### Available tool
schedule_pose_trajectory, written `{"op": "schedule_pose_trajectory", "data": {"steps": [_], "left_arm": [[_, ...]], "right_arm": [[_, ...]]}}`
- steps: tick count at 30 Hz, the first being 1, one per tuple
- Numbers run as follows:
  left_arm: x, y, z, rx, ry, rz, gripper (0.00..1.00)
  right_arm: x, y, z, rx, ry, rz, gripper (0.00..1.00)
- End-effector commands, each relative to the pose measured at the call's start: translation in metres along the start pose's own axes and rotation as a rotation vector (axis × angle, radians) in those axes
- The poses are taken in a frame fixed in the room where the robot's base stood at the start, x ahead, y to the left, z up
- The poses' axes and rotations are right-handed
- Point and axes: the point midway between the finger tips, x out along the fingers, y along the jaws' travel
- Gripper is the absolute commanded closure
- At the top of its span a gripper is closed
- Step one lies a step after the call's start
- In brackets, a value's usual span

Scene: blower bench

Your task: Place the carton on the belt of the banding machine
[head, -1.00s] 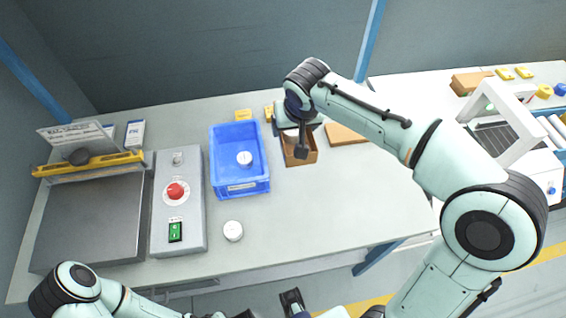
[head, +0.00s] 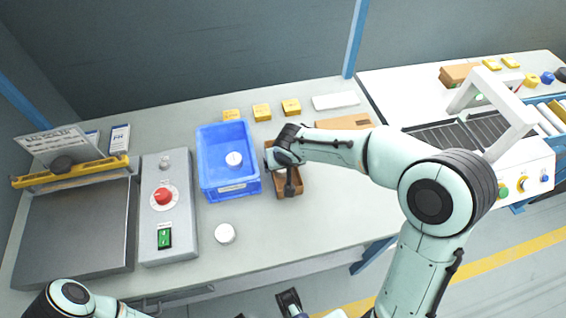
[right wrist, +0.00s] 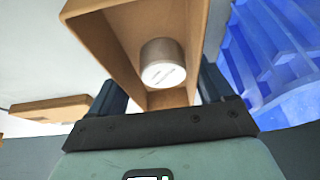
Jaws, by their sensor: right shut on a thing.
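The carton (head: 281,189) is a small open brown box just above or on the bench, right of the blue crate; I cannot tell whether it touches the bench. My right gripper (head: 281,172) is shut on it, partly hiding it. In the right wrist view the carton (right wrist: 105,45) sits between the fingers, with a white round tub (right wrist: 163,62) inside. The banding machine (head: 527,165) stands at the right, with a white arch (head: 488,92) over its dark slatted belt (head: 432,137). The belt is bare where it shows.
The blue crate (head: 206,187) holds a white tub (head: 234,159); another tub (head: 225,233) stands in front. Flat brown cardboard (head: 345,123) lies right of the carton. Several yellow boxes (head: 262,112) line the back. A grey control box (head: 177,238) stands left.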

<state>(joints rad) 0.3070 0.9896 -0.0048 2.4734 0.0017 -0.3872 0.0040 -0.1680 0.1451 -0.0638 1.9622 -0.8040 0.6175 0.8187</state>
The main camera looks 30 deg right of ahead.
Motion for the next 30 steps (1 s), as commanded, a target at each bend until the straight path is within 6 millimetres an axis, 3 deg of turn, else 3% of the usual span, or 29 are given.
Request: {"op": "schedule_pose_trajectory", "data": {"steps": [10, 11, 12, 23, 30], "left_arm": [[0.004, -0.001, -0.002, 0.001, 0.006, 0.001, 0.68], [0.003, 0.000, -0.002, 0.001, 0.006, 0.002, 0.68], [0.003, 0.000, -0.002, 0.001, 0.006, 0.002, 0.68], [-0.002, 0.001, 0.001, 0.000, -0.001, 0.000, 0.68], [-0.005, 0.001, 0.001, 0.000, -0.002, 0.000, 0.68]], "right_arm": [[0.004, 0.000, 0.001, 0.000, 0.001, 0.000, 0.51], [0.003, 0.000, 0.001, 0.000, 0.001, 0.000, 0.09], [0.002, 0.000, 0.001, 0.000, 0.001, 0.000, 0.00], [-0.004, 0.000, -0.002, 0.000, 0.002, 0.000, 0.00], [-0.052, 0.000, -0.002, 0.000, 0.007, -0.002, 0.00]]}}
